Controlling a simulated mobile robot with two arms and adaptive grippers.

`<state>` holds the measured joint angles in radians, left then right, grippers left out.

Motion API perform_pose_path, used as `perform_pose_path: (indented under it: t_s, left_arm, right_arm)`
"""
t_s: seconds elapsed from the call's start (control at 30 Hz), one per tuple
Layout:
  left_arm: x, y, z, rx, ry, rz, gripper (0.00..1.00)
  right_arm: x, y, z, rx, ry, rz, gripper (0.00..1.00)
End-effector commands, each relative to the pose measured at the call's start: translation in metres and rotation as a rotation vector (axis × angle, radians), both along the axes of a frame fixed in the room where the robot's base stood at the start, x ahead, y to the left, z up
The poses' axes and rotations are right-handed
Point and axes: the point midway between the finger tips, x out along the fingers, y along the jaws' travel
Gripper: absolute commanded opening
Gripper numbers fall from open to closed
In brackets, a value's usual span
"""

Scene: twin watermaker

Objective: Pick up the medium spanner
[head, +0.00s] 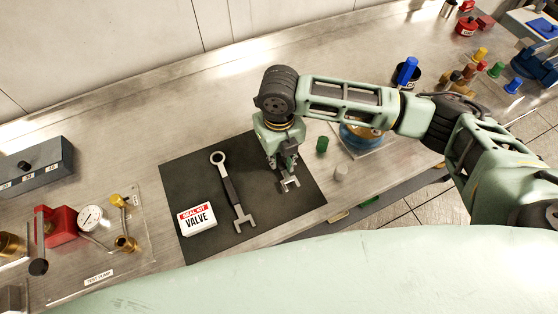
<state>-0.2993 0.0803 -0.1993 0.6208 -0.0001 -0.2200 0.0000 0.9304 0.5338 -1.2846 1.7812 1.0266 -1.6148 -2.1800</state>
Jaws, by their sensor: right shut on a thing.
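My right gripper (285,160) comes down over the right part of the dark mat (185,170). It is shut on a spanner, the medium spanner (290,184), whose grey open-jaw end shows just below the fingers. The rest of that spanner is hidden by the gripper. I cannot tell whether it still touches the mat. A longer spanner (232,192) with a ring end, a dark handle and an open jaw lies on the mat to the left. My left gripper is not in view.
A white and red seal kit box (197,220) sits on the mat's left side. A test pump (95,225) is at the left. Bare worktop (180,110) lies behind the mat.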

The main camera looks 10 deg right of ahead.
Motion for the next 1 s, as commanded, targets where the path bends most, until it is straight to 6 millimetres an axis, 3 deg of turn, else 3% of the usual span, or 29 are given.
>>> perform_pose_path:
  t_s: [0.1, 0.4, 0.6, 1.0]
  left_arm:
    - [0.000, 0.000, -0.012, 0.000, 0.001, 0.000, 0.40]
    - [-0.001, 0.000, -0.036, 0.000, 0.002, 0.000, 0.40]
    - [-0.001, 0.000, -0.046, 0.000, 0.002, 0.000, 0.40]
    - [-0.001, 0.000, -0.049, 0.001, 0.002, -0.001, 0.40]
  right_arm:
    - [0.002, 0.001, 0.020, 0.003, -0.007, 0.001, 0.00]
    - [0.045, -0.052, 0.058, 0.000, -0.005, -0.007, 0.00]
    - [0.066, -0.077, 0.079, 0.001, -0.003, -0.004, 0.00]
    - [0.075, -0.089, 0.091, 0.001, 0.000, 0.000, 0.00]
